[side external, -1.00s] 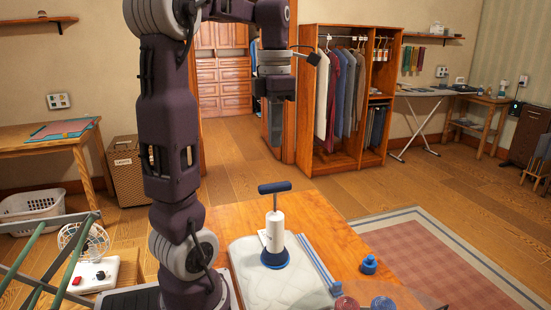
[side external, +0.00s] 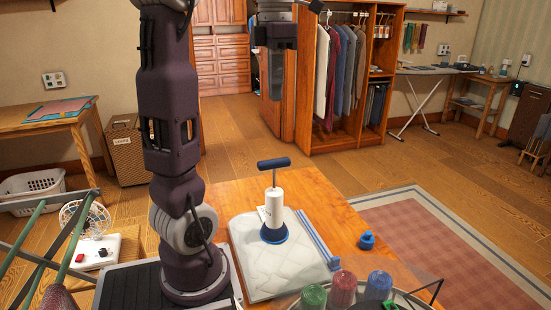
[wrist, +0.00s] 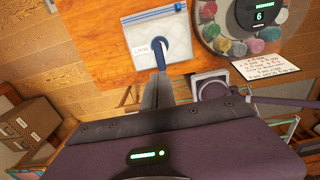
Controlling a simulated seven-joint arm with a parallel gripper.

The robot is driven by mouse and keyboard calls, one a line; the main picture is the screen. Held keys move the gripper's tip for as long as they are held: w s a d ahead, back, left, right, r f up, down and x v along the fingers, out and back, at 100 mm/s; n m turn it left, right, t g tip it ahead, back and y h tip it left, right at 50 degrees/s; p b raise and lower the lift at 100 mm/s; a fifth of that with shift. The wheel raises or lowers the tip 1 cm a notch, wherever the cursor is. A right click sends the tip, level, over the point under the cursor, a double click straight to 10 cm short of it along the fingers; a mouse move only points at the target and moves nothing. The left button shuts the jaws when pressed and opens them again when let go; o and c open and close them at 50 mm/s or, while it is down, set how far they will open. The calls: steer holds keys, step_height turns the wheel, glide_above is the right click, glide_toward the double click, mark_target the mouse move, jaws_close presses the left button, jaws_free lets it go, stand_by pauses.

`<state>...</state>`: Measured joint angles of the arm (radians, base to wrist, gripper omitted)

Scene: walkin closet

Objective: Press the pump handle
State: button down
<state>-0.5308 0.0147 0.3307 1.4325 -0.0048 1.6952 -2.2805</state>
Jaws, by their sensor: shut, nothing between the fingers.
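Red, green and blue jars stand at the front right. A wardrobe (side external: 348,80) stands behind.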

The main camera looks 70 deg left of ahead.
steer(key=shift+f, duration=0.1)
glide_toward(275, 168)
steer(key=f, duration=0.3)
steer(key=a+f, duration=0.1)
steer(key=f, duration=0.1)
steer(key=shift+w+f, duration=0.2)
step_height(275, 168, down, 7)
steer(key=shift+r, duration=0.2)
stand_by(0.4)
step_height(275, 168, up, 14)
stand_by(0.4)
stand_by(1.3)
